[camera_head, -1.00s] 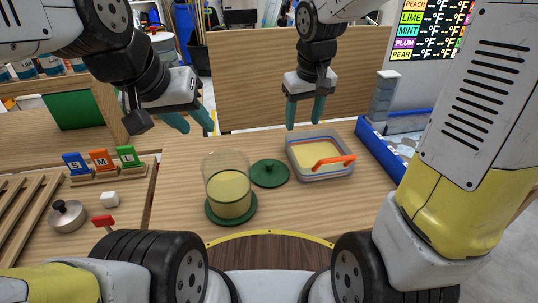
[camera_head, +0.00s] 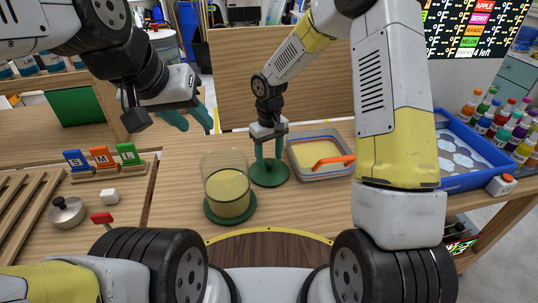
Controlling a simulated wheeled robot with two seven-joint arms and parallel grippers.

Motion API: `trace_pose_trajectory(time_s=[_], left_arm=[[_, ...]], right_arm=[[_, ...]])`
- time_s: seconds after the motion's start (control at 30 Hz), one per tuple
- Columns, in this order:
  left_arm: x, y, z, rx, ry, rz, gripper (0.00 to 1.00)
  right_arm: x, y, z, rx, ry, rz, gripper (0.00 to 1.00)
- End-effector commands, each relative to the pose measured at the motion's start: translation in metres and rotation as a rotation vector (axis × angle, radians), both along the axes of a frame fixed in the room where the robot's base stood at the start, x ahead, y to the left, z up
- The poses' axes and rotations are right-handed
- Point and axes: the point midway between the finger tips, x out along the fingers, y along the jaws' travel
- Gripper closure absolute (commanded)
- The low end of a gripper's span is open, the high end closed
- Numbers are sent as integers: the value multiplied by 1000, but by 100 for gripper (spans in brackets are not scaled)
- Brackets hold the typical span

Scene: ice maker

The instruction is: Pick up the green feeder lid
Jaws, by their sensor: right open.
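The green feeder lid (camera_head: 270,175) lies flat on the wooden table, a round disc with a small knob on top. It is between the clear feeder jar (camera_head: 227,187) and the square container. The jar holds yellow liquid and stands on a green base. My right gripper (camera_head: 266,156) points straight down over the lid, its teal fingers open at the knob. The fingers partly hide the knob, and I cannot tell whether they touch it. My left gripper (camera_head: 197,119) is open and empty, held above the table at the back left.
A square container (camera_head: 321,172) with an orange handle stands right of the lid. S, M, L cards (camera_head: 101,160), a small metal pot (camera_head: 67,213) and a white cube (camera_head: 110,197) are at left. A blue tray (camera_head: 455,180) and several bottles are at right.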

Motion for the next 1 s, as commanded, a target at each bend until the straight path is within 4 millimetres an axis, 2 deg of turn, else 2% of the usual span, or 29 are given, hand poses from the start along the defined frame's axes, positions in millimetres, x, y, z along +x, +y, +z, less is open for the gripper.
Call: trace_pose_trajectory(time_s=[0.1,0.2,0.47,0.73,1.0], left_arm=[[0,0,0,0,0,0,64],[0,0,0,0,0,0,64],[0,0,0,0,0,0,64],[0,0,0,0,0,0,64],[0,0,0,0,0,0,64]], right_arm=[[0,1,-18,0,2,0,46],[0,1,-26,2,1,-2,46],[0,1,-28,2,-1,-3,46],[1,1,-28,2,-1,-2,99],[1,1,-27,2,-1,-2,100]])
